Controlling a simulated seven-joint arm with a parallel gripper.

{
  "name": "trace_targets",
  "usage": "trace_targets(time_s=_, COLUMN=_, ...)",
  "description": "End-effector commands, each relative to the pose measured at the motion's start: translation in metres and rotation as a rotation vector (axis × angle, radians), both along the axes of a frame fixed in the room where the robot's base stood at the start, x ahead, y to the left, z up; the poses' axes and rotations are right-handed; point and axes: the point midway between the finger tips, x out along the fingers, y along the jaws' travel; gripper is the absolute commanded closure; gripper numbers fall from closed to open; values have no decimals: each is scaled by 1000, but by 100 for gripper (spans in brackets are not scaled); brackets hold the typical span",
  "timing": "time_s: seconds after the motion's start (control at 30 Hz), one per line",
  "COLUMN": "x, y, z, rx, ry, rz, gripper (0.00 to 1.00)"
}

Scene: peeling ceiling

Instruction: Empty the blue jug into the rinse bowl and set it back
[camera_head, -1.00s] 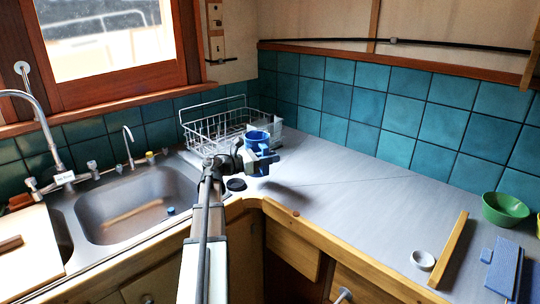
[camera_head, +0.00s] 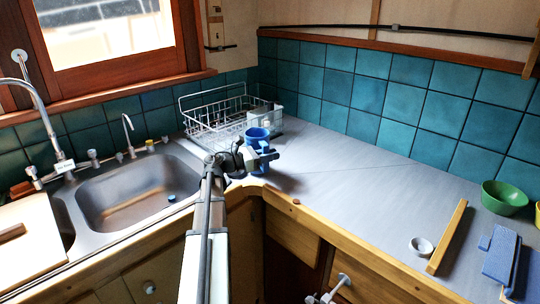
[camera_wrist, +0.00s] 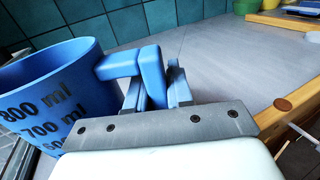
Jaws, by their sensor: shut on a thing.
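The blue jug (camera_head: 256,134) is at the counter's inner corner, in front of the dish rack. It appears roughly upright; I cannot tell whether its base touches the counter. My gripper (camera_head: 268,156) is shut on its handle. In the wrist view the jug (camera_wrist: 48,85) fills the left side, with dark volume marks on its wall, and its handle (camera_wrist: 150,75) sits between my fingers (camera_wrist: 155,92). The jug's inside is mostly hidden. A green bowl (camera_head: 503,199) stands at the counter's right; I cannot tell whether it is the rinse bowl.
A wire dish rack (camera_head: 210,122) stands behind the jug. The sink (camera_head: 135,190) with its taps is at left. A wooden strip (camera_head: 447,237), a small white cup (camera_head: 420,246) and a blue ridged item (camera_head: 499,256) lie at right. The middle counter (camera_head: 365,190) is clear.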

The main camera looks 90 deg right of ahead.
Motion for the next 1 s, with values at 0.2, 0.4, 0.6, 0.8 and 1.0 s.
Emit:
trace_targets(time_s=0.2, x=0, y=0, z=-4, rx=0, ry=1, rz=0, gripper=100)
trace_targets(time_s=0.4, x=0, y=0, z=-8, rx=1, ry=1, rz=0, gripper=100)
trace_targets(time_s=0.6, x=0, y=0, z=-12, rx=0, ry=1, rz=0, gripper=100)
trace_targets(time_s=0.8, x=0, y=0, z=-12, rx=-1, ry=1, rz=0, gripper=76)
trace_targets(time_s=1.0, x=0, y=0, z=-12, rx=0, ry=1, rz=0, gripper=57)
